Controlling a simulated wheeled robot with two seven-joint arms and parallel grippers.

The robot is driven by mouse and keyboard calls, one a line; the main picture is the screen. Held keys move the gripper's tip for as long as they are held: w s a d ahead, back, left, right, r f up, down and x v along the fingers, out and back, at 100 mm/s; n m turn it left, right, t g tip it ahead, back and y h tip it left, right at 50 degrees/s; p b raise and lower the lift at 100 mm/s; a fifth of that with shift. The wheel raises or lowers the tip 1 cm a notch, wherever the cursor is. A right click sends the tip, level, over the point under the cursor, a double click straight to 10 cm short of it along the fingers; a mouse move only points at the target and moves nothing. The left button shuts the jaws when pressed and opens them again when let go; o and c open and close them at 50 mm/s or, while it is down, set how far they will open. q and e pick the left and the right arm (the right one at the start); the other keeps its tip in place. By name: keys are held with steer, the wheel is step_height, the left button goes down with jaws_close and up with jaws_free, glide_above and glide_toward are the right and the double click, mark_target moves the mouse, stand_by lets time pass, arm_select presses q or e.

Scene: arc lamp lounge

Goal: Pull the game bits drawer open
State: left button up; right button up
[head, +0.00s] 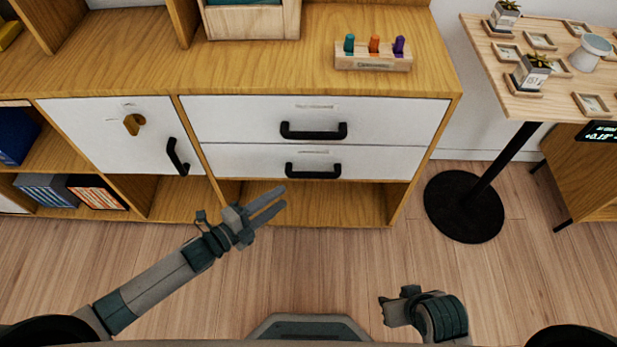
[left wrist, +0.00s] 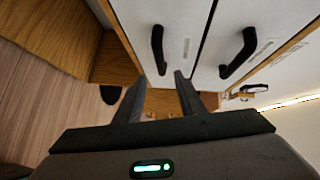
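Two white drawer fronts sit in the wooden cabinet, an upper one (head: 400,114) and a lower one (head: 390,160). Each has a small label too blurred to read, so I cannot tell which is the game bits drawer. Both look shut. The upper black handle (head: 314,132) and lower black handle (head: 313,172) also show in the left wrist view, upper (left wrist: 238,55) and lower (left wrist: 158,50). My left gripper (head: 283,198) is open and empty, below the lower handle in the picture and apart from it. My right gripper (head: 385,312) is low at front right; its fingers are unclear.
A white door (head: 95,135) with a black handle is left of the drawers. A peg block (head: 373,58) stands on the cabinet top. A small table (head: 518,100) on a round black base (head: 463,207) stands at right. The floor before the cabinet is clear.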

arm_select(q)
steer(key=x, duration=1.2)
steer(key=shift+b, duration=0.3)
steer(key=shift+c, duration=0.4)
jaws_close()
